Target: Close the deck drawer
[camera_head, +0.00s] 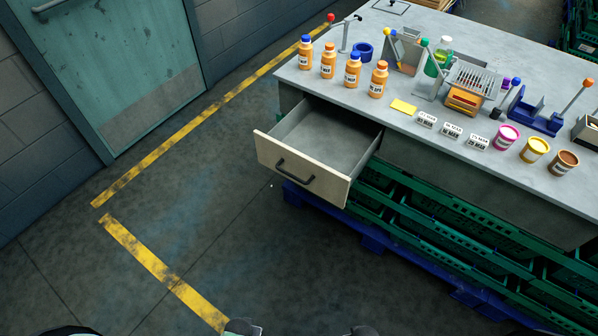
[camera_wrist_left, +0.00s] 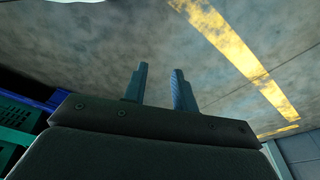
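The deck drawer (camera_head: 325,139) is pulled well out of the left end of the grey-topped deck (camera_head: 440,70). Its inside looks empty. Its pale front (camera_head: 329,184) carries a dark bar handle (camera_head: 294,171) and faces the lower left. My left gripper (camera_wrist_left: 159,78) shows in the left wrist view with its two fingers apart and nothing between them. The floor is behind it, and the drawer is not seen in that view. Only small dark parts of mine show at the bottom edge of the head view, away from the drawer. I cannot make out my right gripper.
Several orange bottles (camera_head: 352,72) stand on the deck above the drawer, near a yellow note (camera_head: 403,106) and three small tubs (camera_head: 535,150). Green crates (camera_head: 450,235) on a blue pallet (camera_head: 375,244) sit below the deck. The floor (camera_head: 200,230) before the drawer is clear.

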